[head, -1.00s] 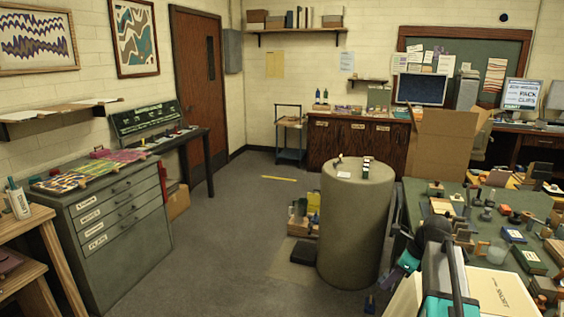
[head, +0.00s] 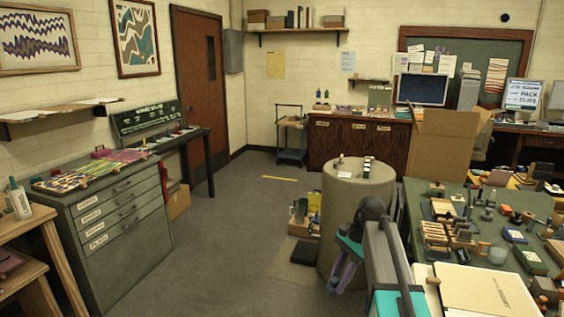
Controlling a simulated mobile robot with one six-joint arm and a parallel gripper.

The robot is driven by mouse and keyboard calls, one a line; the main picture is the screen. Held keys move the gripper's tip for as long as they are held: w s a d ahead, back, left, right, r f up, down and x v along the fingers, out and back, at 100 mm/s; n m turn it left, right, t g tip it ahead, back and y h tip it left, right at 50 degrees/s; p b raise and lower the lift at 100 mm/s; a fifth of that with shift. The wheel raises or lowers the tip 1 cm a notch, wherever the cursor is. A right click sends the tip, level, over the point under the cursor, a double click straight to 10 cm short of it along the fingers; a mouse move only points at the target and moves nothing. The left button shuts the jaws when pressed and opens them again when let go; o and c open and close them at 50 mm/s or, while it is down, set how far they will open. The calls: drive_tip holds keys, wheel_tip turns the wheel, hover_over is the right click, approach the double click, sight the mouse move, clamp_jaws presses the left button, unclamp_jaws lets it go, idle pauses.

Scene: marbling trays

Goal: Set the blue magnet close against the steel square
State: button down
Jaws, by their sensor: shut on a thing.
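My gripper (head: 335,282) is in the head view, low in front of the grey-green drum, pointing down and left. Its jaws are shut on a small dark bluish thing at the fingertips, which I take to be the blue magnet (head: 332,288). It is too small to make out in detail. My gripper is off the drum top and off the green table. I cannot pick out the steel square with certainty in this view.
The drum (head: 345,220) carries a few small items and a white label on top. The green table (head: 470,200) at right is crowded with small blocks and tools. An open cardboard box (head: 440,145) stands behind it.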

drive_tip(key=shift+s+r+n+g+h, duration=0.1)
drive_tip(key=shift+s+n+g+h, duration=0.2)
drive_tip(key=shift+n, duration=0.35)
drive_tip(key=shift+s+r+n+g, duration=0.1)
drive_tip(key=shift+s+n, duration=0.25)
drive_tip(key=shift+n, duration=0.3)
drive_tip(key=shift+d, duration=0.15)
